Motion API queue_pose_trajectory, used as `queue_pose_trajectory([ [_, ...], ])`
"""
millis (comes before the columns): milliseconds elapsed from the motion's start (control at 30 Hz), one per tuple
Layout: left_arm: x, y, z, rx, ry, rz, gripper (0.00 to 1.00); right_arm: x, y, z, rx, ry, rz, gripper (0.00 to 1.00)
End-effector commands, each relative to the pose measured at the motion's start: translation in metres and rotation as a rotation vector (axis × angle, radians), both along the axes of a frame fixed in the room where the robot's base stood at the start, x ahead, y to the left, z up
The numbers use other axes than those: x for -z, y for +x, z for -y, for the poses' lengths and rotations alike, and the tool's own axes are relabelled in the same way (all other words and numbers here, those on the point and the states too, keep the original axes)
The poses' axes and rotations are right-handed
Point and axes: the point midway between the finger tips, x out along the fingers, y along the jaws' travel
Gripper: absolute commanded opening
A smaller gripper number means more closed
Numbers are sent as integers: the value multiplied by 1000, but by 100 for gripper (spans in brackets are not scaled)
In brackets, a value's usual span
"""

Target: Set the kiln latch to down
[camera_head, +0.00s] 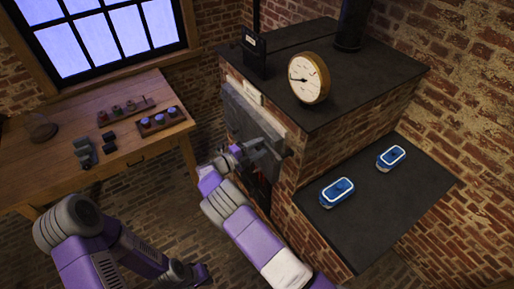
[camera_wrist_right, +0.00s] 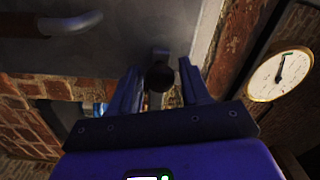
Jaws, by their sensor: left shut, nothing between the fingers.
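The kiln (camera_head: 310,150) is a brick block with a dark top and a grey metal door (camera_head: 240,115) on its front. In the right wrist view, a small dark-ended latch (camera_wrist_right: 160,76) sticks out at the door's edge. My right gripper (camera_head: 232,155) is at the kiln front. In the right wrist view, its fingers (camera_wrist_right: 159,88) are spread, one on each side of the latch end; I cannot tell whether they touch it. The gripper hides part of the kiln front in the head view. My left gripper (camera_head: 204,274) is shut and empty, low over the floor.
Two blue-and-white containers (camera_head: 338,192) (camera_head: 391,157) lie on the lower dark ledge (camera_head: 375,205). A wooden table (camera_head: 150,162) with small jars stands left. A curved handle (camera_wrist_right: 72,23) is near my right gripper.

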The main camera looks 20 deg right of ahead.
Motion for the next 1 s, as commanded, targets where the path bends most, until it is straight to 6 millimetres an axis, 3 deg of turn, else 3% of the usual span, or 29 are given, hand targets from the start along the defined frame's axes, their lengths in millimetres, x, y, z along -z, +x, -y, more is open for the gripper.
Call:
queue_pose_trajectory([
  [367,1,0,0,0,0,0,0,1,0,-5,-6,6,4,56],
  [800,18,0,0,0,0,0,0,2,-20,-65,-5,6,4,56],
  [1000,19,0,0,0,0,0,0,1,-23,-73,-2,4,3,56],
])
